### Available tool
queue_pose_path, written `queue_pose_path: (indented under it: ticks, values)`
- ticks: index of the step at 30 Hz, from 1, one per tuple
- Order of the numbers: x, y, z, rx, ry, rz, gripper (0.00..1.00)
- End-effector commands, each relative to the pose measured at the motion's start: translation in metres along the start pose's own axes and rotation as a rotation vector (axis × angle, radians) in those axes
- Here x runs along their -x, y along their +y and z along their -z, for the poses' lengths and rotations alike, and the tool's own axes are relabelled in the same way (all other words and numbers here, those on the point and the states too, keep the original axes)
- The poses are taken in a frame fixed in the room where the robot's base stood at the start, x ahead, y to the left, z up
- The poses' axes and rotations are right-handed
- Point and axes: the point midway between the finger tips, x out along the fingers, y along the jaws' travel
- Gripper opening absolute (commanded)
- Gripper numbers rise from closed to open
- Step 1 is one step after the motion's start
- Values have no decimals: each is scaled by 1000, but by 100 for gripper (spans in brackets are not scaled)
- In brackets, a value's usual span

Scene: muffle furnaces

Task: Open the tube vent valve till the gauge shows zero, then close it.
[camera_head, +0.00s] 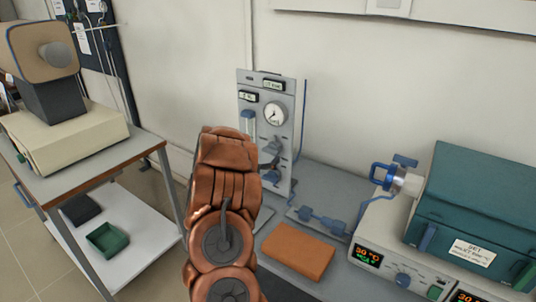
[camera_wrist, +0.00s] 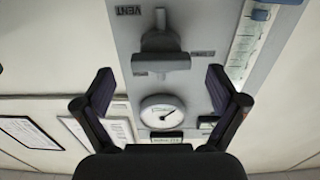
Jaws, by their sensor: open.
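The gas panel (camera_head: 287,165) stands upright against the wall. Its round white gauge (camera_head: 274,114) is near the top. In the wrist view the panel appears upside down, with the gauge (camera_wrist: 162,115) between my fingers and the grey vent valve (camera_wrist: 162,52) beyond the fingertips, beside the VENT label. The valve handle lies crosswise in that view. The gauge has a dark needle, but its reading is too small to tell. My gripper (camera_wrist: 160,82) is open and empty, its fingertips apart from the valve. In the head view my arm hides most of the gripper.
A flowmeter (camera_wrist: 250,40) is beside the valve on the panel. An orange-brown block (camera_head: 298,251) lies on the bench below. A teal tube furnace (camera_head: 475,195) with blue fittings (camera_head: 385,175) stands to the right. A cart (camera_head: 90,155) with another instrument is at the left.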

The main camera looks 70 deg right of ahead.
Motion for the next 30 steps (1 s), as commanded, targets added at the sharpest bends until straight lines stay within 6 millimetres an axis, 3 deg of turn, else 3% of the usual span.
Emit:
queue_pose_path:
  ticks: [9, 15, 30]
  values:
    - [62, -2, 1, -2, -2, 5, 96]
    - [87, -1, -1, 1, -4, 4, 96]
    - [96, 0, 0, 0, 0, 2, 96]
